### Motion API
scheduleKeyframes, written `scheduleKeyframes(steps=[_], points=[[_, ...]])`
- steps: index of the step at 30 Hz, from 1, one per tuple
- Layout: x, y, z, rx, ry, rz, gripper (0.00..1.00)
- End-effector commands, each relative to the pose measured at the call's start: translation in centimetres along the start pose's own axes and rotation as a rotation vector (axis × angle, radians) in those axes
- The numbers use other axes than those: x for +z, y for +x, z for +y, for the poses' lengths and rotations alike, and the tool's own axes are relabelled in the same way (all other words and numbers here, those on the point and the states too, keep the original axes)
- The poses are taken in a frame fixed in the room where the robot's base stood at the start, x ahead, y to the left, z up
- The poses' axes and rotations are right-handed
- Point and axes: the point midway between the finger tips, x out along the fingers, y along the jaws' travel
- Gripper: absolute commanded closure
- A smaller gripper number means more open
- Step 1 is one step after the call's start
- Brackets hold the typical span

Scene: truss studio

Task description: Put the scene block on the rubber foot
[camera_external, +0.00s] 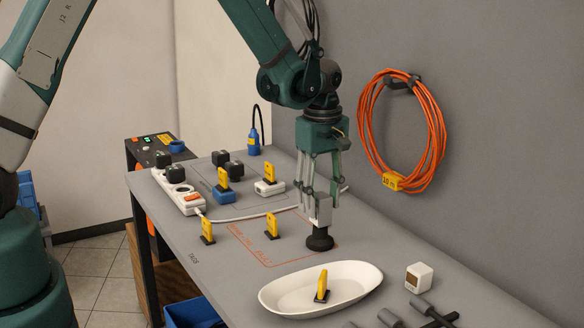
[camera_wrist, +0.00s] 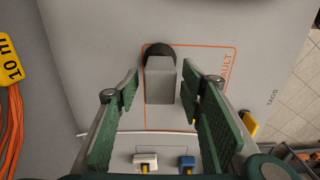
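A pale grey block (camera_external: 320,209) stands upright with its lower end at the top of the black round rubber foot (camera_external: 320,239). In the wrist view, the block (camera_wrist: 160,80) hides most of the foot (camera_wrist: 160,50), whose dark rim shows behind it. My gripper (camera_external: 321,190) is above the foot, with its fingers on either side of the block. In the wrist view my gripper (camera_wrist: 160,82) is open, with narrow gaps between the green pads and the block. I cannot tell which block is the scene block; a white cube with a brown face (camera_external: 418,277) also sits at the right.
A white oval dish (camera_external: 275,301) holding a yellow tag (camera_external: 322,284) is in front of the foot. Yellow tags, plugs and a white power strip (camera_external: 184,195) stand farther back. Grey-black tools (camera_external: 420,306) lie at the front right. An orange cable coil (camera_external: 436,130) hangs on the wall.

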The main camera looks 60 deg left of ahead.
Motion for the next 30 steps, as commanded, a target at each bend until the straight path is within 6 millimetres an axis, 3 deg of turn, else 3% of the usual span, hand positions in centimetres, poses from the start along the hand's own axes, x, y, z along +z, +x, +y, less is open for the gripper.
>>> scheduleKeyframes(steps=[21, 30], points=[[0.0, -8.7, 0.0, 0.0, 0.0, 0.0, 0.61], [0.0, -10.3, 0.0, 0.0, 0.0, 0.0, 0.61]])
